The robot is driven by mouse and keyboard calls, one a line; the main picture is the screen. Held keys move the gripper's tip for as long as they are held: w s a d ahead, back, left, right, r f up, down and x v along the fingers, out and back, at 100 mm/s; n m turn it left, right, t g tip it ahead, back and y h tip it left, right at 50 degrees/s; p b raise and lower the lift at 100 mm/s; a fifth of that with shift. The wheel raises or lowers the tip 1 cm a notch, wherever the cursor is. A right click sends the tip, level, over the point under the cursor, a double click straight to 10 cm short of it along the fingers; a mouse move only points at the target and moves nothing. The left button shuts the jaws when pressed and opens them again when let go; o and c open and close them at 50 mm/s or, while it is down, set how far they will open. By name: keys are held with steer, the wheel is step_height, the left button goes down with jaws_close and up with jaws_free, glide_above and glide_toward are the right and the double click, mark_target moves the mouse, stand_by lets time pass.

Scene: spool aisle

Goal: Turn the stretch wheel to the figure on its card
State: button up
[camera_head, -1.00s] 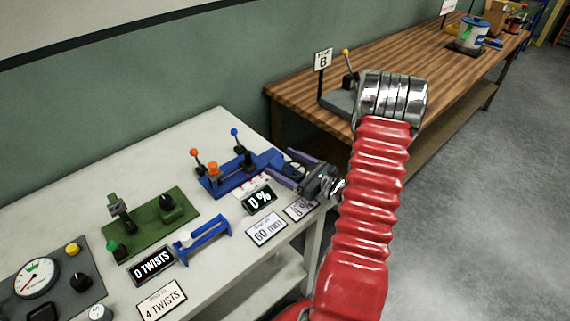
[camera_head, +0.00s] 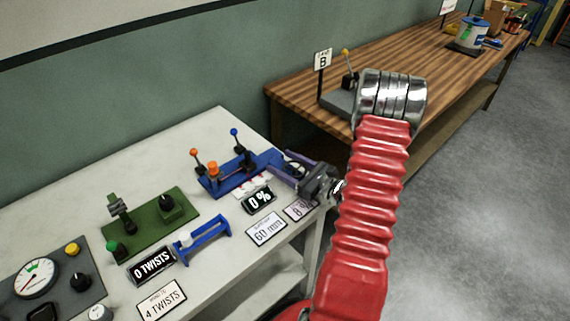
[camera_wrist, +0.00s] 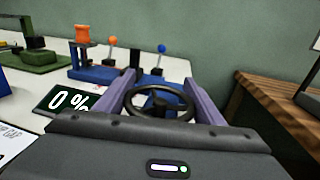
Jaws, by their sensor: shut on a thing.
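The stretch wheel is a dark spoked wheel (camera_wrist: 160,102) on the right end of a blue fixture (camera_head: 222,184). In the wrist view it sits between the two purple fingers of my gripper (camera_wrist: 165,95). My gripper (camera_head: 285,175) is shut on the wheel's rim from the right side in the head view. The display (camera_head: 259,199) beside the fixture reads 0 %; it also shows in the wrist view (camera_wrist: 70,102). The wheel's card (camera_head: 298,210) reads 8 %, partly covered by my gripper.
A card reading 60 mm (camera_head: 267,229) lies beside a blue stand (camera_head: 203,240). A green fixture (camera_head: 150,226), a 0 TWISTS display (camera_head: 152,265) and a gauge panel (camera_head: 60,285) are to the left. A wooden bench (camera_head: 400,65) stands behind on the right.

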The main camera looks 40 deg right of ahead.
mark_target(293, 160)
steer(key=shift+d+m+h, duration=0.1)
steer(key=shift+m+h, duration=0.2)
steer(key=shift+h, duration=0.2)
steer(key=shift+d+m+h, duration=0.3)
steer(key=shift+m+h, duration=0.65)
steer(key=shift+h, duration=0.55)
steer(key=shift+d+m+h, duration=0.25)
steer(key=shift+m+h, duration=0.7)
steer(key=shift+h, duration=0.55)
steer(key=shift+d+m+g+h, duration=0.2)
steer(key=shift+m+h, duration=0.3)
steer(key=shift+h, duration=0.25)
steer(key=shift+d+m+g+h, duration=0.1)
steer(key=shift+d+m+h, duration=0.1)
steer(key=shift+m+h, duration=0.45)
steer(key=shift+s+d+m+g+h, duration=0.25)
steer(key=shift+m+g+h, duration=0.2)
steer(key=shift+h, duration=0.45)
steer(key=shift+d, duration=0.15)
steer(key=o, duration=1.1)
steer(key=shift+c, duration=0.2)
steer(key=shift+s, duration=0.2)
